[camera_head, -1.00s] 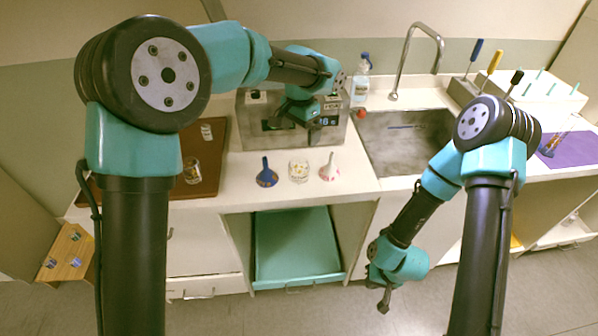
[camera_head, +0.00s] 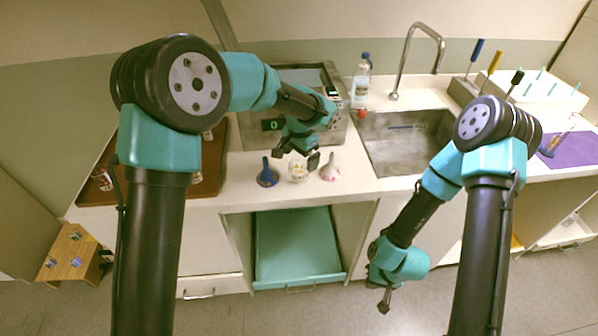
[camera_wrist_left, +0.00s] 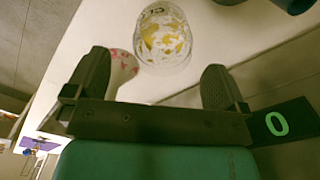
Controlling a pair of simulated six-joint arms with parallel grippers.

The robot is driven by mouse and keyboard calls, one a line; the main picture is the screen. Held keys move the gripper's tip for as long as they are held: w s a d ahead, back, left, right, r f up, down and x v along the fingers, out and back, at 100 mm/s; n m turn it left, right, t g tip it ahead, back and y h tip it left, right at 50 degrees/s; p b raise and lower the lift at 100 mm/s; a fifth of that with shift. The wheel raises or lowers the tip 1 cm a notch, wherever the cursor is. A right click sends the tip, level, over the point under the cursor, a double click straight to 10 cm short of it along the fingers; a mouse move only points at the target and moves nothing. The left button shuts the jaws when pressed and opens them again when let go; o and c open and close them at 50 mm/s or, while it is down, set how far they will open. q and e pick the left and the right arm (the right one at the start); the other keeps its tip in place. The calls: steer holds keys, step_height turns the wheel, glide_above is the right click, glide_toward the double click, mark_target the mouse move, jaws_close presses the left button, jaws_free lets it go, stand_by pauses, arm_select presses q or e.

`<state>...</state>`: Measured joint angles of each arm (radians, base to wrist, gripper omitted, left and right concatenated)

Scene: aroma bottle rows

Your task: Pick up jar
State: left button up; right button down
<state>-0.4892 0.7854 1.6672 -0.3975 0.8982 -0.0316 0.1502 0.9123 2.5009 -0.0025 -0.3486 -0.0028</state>
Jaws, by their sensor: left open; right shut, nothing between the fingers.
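A small clear glass jar (camera_head: 298,173) with yellow bits stands on the white counter between a blue funnel-shaped item (camera_head: 267,175) and a white and pink one (camera_head: 329,171). My left gripper (camera_head: 298,156) is open just above and behind the jar in the head view. In the left wrist view the jar (camera_wrist_left: 163,38) shows ahead of the gap between the fingers (camera_wrist_left: 155,82), with nothing between them. The white and pink item (camera_wrist_left: 122,68) lies beyond the left finger. My right gripper (camera_head: 384,300) is shut and empty, hanging low in front of the cabinets.
A metal device (camera_head: 265,125) stands behind my left gripper. A brown tray (camera_head: 208,180) with another glass jar (camera_head: 103,180) is at the left, partly hidden by my arm. A sink (camera_head: 400,150) and a bottle (camera_head: 361,82) are to the right. The counter's front edge is close.

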mark_target(299, 168)
arm_select(q)
steer(key=shift+a+f, duration=0.15)
steer(key=shift+f, duration=2.4)
steer(key=shift+c, duration=0.4)
steer(key=c, duration=0.9)
